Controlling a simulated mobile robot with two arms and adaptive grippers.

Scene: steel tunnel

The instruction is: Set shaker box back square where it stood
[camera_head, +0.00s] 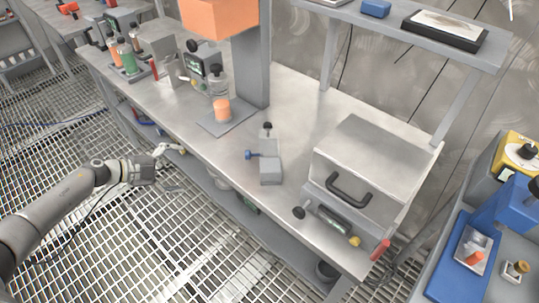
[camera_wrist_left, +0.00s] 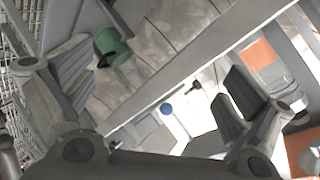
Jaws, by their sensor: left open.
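A large grey metal box (camera_head: 370,158) with a black front handle stands at the right end of the steel bench; I take it as the shaker box, though no label shows. Its front panel has a black knob, a display and a yellow knob. It looks slightly turned to the bench edge. My left gripper (camera_head: 170,152) is at the bench's front side, left of and well apart from the box. In the left wrist view the gripper (camera_wrist_left: 160,95) has its fingers wide apart with nothing between them. My right gripper is not in view.
A small grey device with a blue knob (camera_head: 249,155) sits mid-bench. Bottles (camera_head: 128,60) stand at the far left. A shelf (camera_head: 400,28) overhangs the back. Bare bench lies behind the small device.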

